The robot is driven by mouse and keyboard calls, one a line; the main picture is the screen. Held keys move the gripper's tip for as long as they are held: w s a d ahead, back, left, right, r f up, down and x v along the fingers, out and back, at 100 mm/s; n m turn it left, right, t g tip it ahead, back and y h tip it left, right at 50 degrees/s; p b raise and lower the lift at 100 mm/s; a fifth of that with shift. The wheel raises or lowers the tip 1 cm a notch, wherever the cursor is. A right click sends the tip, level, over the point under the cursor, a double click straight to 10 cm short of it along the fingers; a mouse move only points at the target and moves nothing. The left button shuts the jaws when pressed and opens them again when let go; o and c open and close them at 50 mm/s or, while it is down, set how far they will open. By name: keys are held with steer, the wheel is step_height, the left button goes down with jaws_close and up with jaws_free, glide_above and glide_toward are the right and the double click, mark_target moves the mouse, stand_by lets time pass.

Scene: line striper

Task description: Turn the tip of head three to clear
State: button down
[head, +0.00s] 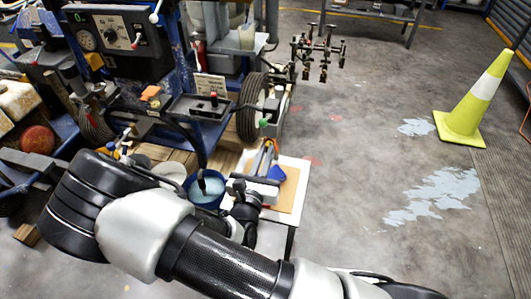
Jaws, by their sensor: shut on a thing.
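My gripper (268,150) is low in the middle of the head view, beyond my arm, with its fingers pointing away towards the striper. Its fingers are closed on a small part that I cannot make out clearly. A grey block (271,128) with a green knob shows just past the fingertips, beside the striper's black wheel (251,108). A rack of several dark, brass-ended heads (320,50) stands out to the right of the striper, apart from my gripper. I cannot tell which head is number three, or how any tip is turned.
A low table (312,180) with a brown board and a blue piece lies under my gripper. A blue bucket (207,188) of pale liquid stands to its left. The blue striper frame (190,125) fills the upper left. A yellow cone (476,105) stands right; the floor between is open.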

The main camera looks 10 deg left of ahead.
steer(key=n+p, duration=0.5)
steer(key=n, duration=0.4)
stand_by(0.3)
steer(key=n+p, duration=0.3)
steer(key=n, duration=0.6)
steer(key=shift+w, duration=0.1)
